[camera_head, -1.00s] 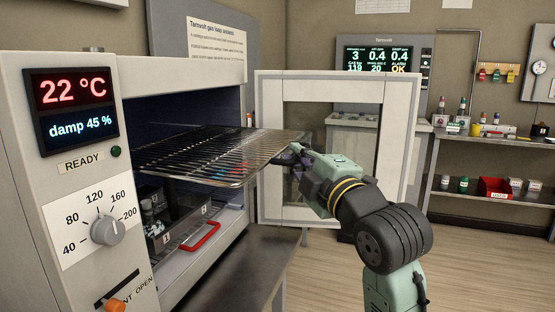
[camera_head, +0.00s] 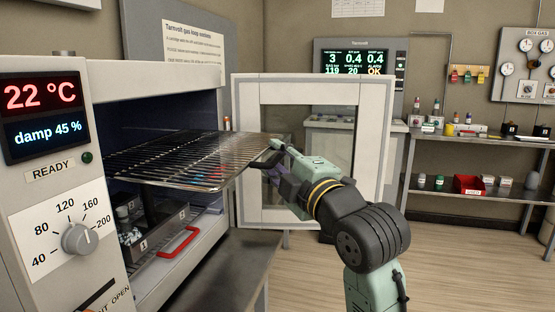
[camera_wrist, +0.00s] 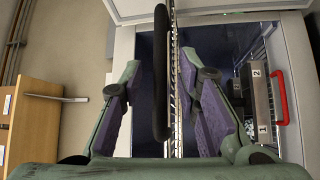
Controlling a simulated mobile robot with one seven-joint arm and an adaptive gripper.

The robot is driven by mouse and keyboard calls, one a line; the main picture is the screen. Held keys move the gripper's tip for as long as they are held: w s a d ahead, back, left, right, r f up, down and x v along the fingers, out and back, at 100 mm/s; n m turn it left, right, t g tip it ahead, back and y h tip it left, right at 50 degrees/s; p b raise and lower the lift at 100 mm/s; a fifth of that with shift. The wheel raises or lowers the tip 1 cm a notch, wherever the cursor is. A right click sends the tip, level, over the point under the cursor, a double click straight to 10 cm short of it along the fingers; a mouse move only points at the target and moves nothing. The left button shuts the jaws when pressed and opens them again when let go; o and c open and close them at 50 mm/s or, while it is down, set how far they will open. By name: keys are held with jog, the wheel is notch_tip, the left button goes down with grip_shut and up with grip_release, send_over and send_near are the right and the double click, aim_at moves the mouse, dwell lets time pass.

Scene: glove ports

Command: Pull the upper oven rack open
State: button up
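The upper oven rack (camera_head: 185,155), a wire grid, sticks well out of the open oven chamber toward the right. Its dark bar handle (camera_head: 268,159) is at its front end. In the wrist view the handle (camera_wrist: 161,75) stands upright between my fingers, with the rack (camera_wrist: 177,90) edge-on behind it. My gripper (camera_head: 272,160) is at the handle. In the wrist view my gripper (camera_wrist: 165,95) is open, with a visible gap between the handle and each purple finger pad. The far part of the rack is inside the oven.
The open oven door (camera_head: 246,150) stands behind my gripper. A bench (camera_head: 235,270) lies below; shelves (camera_head: 480,138) are at the right.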

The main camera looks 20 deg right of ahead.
jog(key=s+d+f, duration=0.1)
jog(key=s, duration=1)
jog(key=shift+s+d+f, duration=0.35)
jog(key=shift+s+d, duration=0.05)
